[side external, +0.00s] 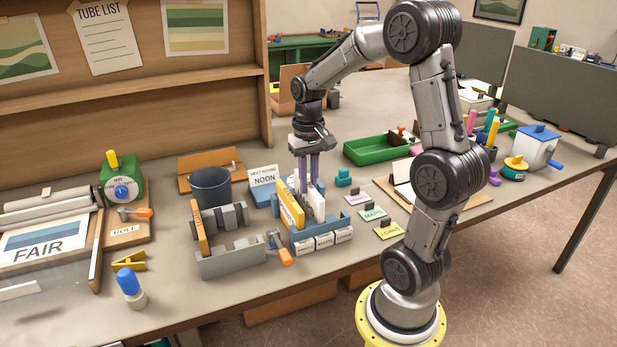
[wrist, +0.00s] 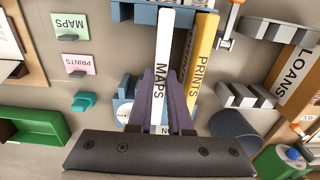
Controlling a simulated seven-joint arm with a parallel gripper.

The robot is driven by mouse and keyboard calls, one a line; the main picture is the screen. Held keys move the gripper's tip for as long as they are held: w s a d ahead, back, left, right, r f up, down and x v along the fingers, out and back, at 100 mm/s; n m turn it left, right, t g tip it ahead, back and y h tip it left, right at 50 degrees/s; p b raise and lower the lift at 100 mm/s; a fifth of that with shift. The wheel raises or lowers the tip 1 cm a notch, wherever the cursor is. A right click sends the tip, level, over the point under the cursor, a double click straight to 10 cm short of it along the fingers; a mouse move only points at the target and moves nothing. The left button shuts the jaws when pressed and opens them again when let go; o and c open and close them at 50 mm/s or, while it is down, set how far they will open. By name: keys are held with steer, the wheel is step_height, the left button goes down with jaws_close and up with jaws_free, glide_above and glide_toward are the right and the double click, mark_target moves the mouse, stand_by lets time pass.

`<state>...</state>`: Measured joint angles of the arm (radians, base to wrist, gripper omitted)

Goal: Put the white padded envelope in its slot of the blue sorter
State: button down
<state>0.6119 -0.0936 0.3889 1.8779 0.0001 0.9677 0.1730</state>
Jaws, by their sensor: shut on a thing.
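The white padded envelope (wrist: 165,60), marked MAPS on its edge, stands upright between my gripper's purple fingers. In the side view the white envelope (side external: 318,206) is at the blue sorter (side external: 303,234), beside a yellow envelope. My gripper (side external: 308,178) points down over the sorter and is shut on the white envelope; its fingers also show in the wrist view (wrist: 163,100). The yellow envelope (side external: 291,213), marked PRINTS in the wrist view (wrist: 203,62), stands in the sorter close alongside. I cannot tell whether the white envelope's lower edge touches the slot floor.
A grey rack (side external: 232,262) holding an orange LOANS envelope (side external: 201,232) stands left of the sorter. Behind are a dark cup (side external: 211,188) and a NOON sign (side external: 263,179). Label cards, including MAPS (side external: 373,214), lie to the right. A green tray (side external: 378,150) is farther back.

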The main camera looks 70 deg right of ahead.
steer(key=shift+f, duration=0.8)
steer(key=c, duration=0.8)
jaws_free()
steer(key=shift+o, duration=0.2)
steer(key=shift+r, duration=3.45)
step_height(320, 180, up, 14)
steer(key=shift+f, duration=0.1)
